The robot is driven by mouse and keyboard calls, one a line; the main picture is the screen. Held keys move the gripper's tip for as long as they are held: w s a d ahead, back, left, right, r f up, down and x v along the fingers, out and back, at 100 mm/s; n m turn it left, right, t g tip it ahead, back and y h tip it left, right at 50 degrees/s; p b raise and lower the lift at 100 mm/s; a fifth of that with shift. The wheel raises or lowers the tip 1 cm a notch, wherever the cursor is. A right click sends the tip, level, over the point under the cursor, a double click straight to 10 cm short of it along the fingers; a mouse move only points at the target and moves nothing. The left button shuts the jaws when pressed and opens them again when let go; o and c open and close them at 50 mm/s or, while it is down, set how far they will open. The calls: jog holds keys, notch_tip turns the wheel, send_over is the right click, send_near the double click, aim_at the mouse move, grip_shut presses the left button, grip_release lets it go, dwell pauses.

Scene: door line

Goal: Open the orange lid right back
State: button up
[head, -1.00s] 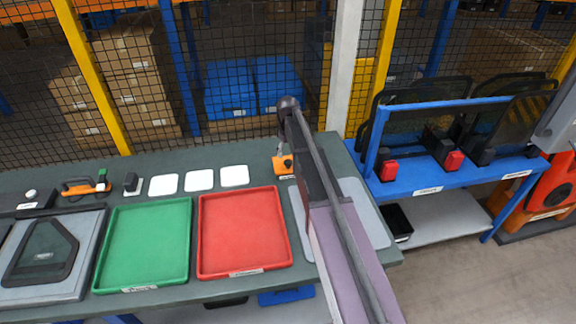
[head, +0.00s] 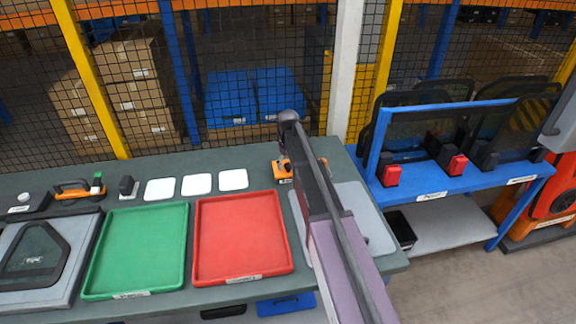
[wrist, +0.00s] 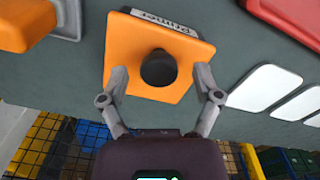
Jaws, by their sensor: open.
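The orange lid (wrist: 150,45) is a flat square with a black round knob (wrist: 158,68) and a "Primer" label on its edge, upside down in the wrist view. It looks shut. In the head view the orange box (head: 282,170) stands at the back of the bench, partly hidden by my arm. My gripper (wrist: 160,73) is open, one finger on each side of the knob in the picture, with a gap to it on both sides. I cannot tell the fingertips' height above the lid. The gripper is mostly hidden in the head view.
A red tray (head: 241,274) and a green tray (head: 130,291) lie left of the box, with white pads (head: 197,184) behind them. A grey mat (head: 372,225) lies to the right. A mesh fence stands behind the bench. A blue rack (head: 460,181) stands to the right.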

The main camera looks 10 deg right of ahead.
grip_shut()
